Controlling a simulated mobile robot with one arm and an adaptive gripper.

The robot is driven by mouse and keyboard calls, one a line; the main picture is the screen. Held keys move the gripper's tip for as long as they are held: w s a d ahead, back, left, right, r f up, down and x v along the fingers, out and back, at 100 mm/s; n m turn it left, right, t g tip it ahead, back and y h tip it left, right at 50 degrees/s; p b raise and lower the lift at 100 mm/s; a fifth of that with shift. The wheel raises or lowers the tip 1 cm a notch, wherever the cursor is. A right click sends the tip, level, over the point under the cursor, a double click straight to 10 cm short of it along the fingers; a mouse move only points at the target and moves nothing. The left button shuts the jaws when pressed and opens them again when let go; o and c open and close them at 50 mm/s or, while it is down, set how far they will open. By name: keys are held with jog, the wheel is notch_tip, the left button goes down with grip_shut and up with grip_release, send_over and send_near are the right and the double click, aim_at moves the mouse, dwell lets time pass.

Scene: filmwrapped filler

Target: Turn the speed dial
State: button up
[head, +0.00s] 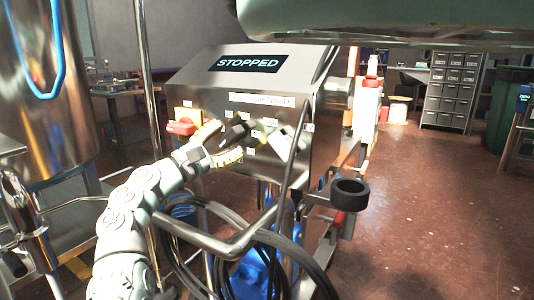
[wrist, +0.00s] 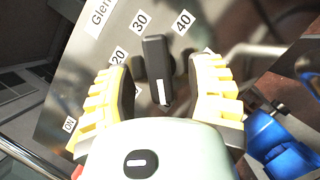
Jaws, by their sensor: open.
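The speed dial (wrist: 155,62) is a black bar-shaped knob on a steel panel. In the wrist view it stands between the two yellow ribbed fingers of my gripper (wrist: 160,78). The fingers are open, one on each side, with a visible gap to the knob. A white mark shows at the knob's lower end. Labels 20, 30 and 40 sit around its upper side. In the head view my gripper (head: 220,144) is at the panel front and partly covers the black dial (head: 237,131). The control box (head: 215,85) display reads STOPPED.
An ON label (wrist: 69,125) shows at the wrist view's left. Black cables (head: 285,250) and a steel rail hang below the box. A black ring holder (head: 350,193) projects at right. Open floor lies right.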

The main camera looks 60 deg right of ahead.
jog(key=shift+x, duration=0.75)
jog(key=shift+o, duration=0.3)
jog(key=shift+a, duration=0.1)
grip_shut()
